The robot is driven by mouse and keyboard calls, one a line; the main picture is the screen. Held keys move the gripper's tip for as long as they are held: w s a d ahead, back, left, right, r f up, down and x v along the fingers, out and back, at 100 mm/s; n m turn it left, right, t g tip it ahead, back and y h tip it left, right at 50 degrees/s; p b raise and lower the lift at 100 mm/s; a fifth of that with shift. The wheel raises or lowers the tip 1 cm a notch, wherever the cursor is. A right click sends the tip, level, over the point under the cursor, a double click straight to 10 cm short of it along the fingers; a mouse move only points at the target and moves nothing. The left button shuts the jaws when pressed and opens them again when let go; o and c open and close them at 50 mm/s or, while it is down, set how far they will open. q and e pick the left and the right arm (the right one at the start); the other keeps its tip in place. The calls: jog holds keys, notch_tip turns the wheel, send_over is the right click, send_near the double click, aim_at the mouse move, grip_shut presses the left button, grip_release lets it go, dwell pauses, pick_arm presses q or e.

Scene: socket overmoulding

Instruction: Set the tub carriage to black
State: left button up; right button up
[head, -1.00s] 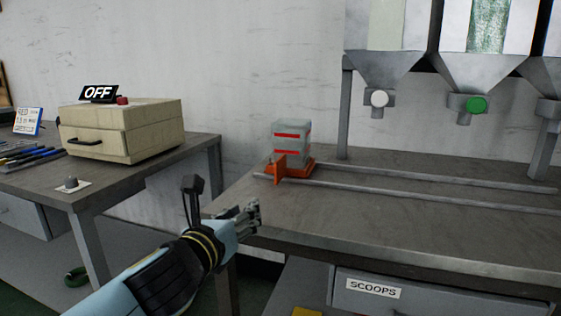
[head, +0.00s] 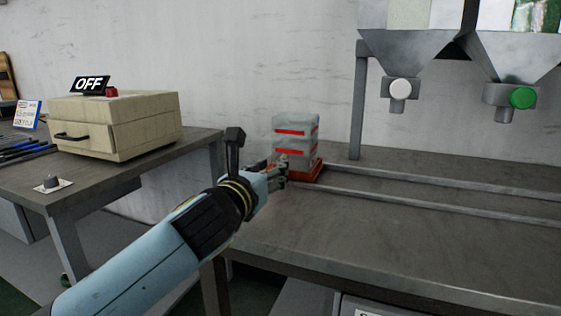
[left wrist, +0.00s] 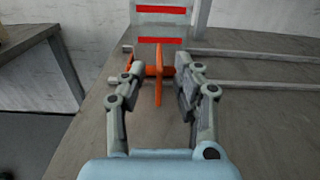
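The tub carriage is an orange base (head: 318,172) on two rails at the left end of the right bench. It carries a translucent tub (head: 296,136) with red bands, which also shows at the top of the left wrist view (left wrist: 161,28). An upright orange fin (left wrist: 158,72) on the carriage's front stands between the two fingers of my left gripper (left wrist: 157,88). The fingers are apart, with a gap visible on the fin's left side. In the head view my left gripper (head: 279,175) hides the fin and part of the base. My right gripper is not in view.
Two rails (head: 440,204) run right along the bench (head: 400,250), under hoppers with a white knob (head: 400,90) and a green knob (head: 522,98). A beige box (head: 115,125) with an OFF sign (head: 90,84) stands on the left bench. A gap separates the benches.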

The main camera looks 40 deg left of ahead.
aim_at(288, 153)
pick_arm(q)
jog(key=x, duration=0.4)
jog(key=shift+w+b, duration=0.1)
jog(key=shift+b, duration=0.2)
jog(key=shift+w+a, duration=0.15)
jog(key=shift+w, duration=0.25)
grip_shut()
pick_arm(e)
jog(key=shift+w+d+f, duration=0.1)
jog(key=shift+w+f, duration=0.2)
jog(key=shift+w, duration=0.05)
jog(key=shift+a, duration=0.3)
